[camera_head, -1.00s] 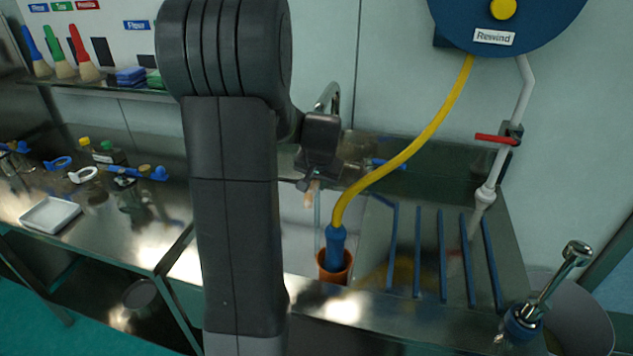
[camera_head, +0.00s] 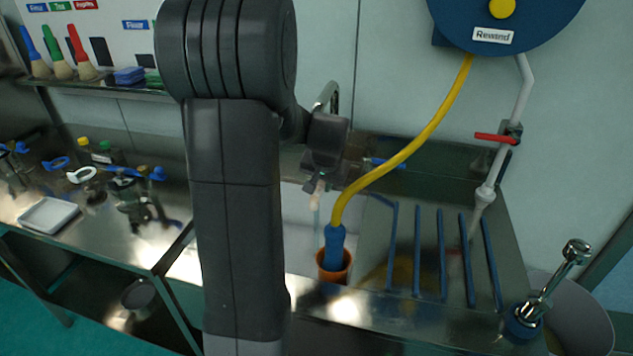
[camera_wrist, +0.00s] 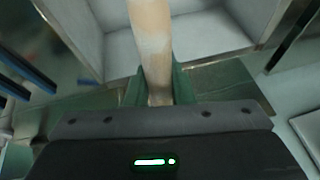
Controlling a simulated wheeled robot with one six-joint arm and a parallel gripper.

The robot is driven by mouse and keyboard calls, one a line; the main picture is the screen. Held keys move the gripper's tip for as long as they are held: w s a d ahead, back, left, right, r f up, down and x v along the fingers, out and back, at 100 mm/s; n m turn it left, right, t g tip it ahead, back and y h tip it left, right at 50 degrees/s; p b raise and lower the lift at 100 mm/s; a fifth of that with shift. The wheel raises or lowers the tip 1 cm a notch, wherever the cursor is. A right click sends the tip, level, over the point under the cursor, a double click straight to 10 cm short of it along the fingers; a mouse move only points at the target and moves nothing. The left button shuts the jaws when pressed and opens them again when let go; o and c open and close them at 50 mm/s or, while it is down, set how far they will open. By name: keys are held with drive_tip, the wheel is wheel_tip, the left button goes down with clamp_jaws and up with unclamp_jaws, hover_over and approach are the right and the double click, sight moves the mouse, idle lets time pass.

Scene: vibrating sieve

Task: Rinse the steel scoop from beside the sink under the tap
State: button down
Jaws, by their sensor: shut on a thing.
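My gripper (camera_wrist: 153,90) is shut on a pale, wood-coloured handle (camera_wrist: 150,45), which runs up and out of the wrist view between the green fingers. The handle's small pale end also shows below my gripper in the head view (camera_head: 319,190). No steel scoop bowl shows, so I cannot tell from the frames that this is the scoop. The tap (camera_head: 331,93) curves up behind my wrist, partly hidden. The pale sink basin (camera_head: 299,232) lies below my gripper, largely hidden by my arm; its wall also shows in the wrist view (camera_wrist: 215,32).
A yellow hose (camera_head: 415,137) hangs from a blue reel (camera_head: 530,15) into an orange cup (camera_head: 334,274) close right of my gripper. Blue bars (camera_head: 441,252) cross the drainboard. A spray head (camera_head: 545,295) stands front right. A white tray (camera_head: 48,215) lies on the left bench.

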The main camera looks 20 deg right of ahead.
drive_tip(key=shift+w, duration=0.15)
drive_tip(key=shift+w+a, duration=0.55)
drive_tip(key=shift+w, duration=0.05)
drive_tip(key=shift+a, duration=0.1)
drive_tip(key=s+a+r, duration=0.2)
drive_tip(key=s+a, duration=0.7)
drive_tip(key=a, duration=0.3)
drive_tip(key=shift+s+a, duration=0.25)
drive_tip(key=shift+s, duration=0.15)
idle(1.1)
